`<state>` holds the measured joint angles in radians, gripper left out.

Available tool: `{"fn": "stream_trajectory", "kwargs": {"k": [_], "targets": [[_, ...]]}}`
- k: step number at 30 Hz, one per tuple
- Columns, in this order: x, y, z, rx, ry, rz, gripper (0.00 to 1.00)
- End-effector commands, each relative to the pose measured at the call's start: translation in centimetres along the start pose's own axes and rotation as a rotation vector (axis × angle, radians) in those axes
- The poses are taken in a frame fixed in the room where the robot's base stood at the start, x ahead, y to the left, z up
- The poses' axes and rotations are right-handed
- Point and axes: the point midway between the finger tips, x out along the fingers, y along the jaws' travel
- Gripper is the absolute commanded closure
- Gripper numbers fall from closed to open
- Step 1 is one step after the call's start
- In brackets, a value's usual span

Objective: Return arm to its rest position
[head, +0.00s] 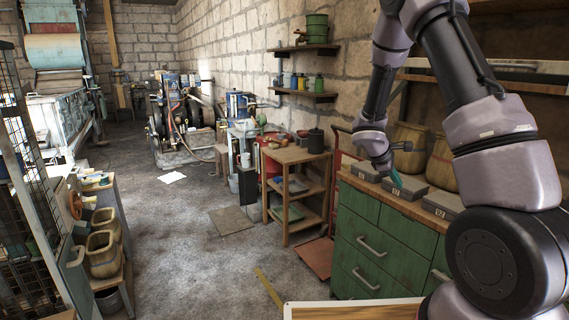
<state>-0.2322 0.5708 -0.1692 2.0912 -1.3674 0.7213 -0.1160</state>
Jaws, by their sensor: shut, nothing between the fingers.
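My arm reaches in from the right side of the head view, bends over at the top and comes down toward the green cabinet's worktop. My gripper (395,178) is small in the picture, at the end of the wrist. Its teal fingers point down over the grey boxes (406,189) on the worktop. It is shut and holds nothing. I cannot tell whether the fingertips touch a box.
The green drawer cabinet (375,240) stands under my gripper, with woven baskets (410,148) behind the boxes. A wooden stand (297,190) is left of it. An engine (178,115) stands farther back.

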Motion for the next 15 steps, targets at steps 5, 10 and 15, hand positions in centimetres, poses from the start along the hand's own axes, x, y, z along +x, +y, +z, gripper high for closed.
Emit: {"fn": "stream_trajectory", "kwargs": {"k": [5, 10, 15], "targets": [[-7.5, 0.5, 5.3, 0.351, 0.065, -0.077, 1.00], [-13.9, -0.7, 9.4, 0.656, 0.145, -0.172, 1.00], [-20.1, -3.0, 12.7, 0.934, 0.246, -0.281, 1.00]]}}
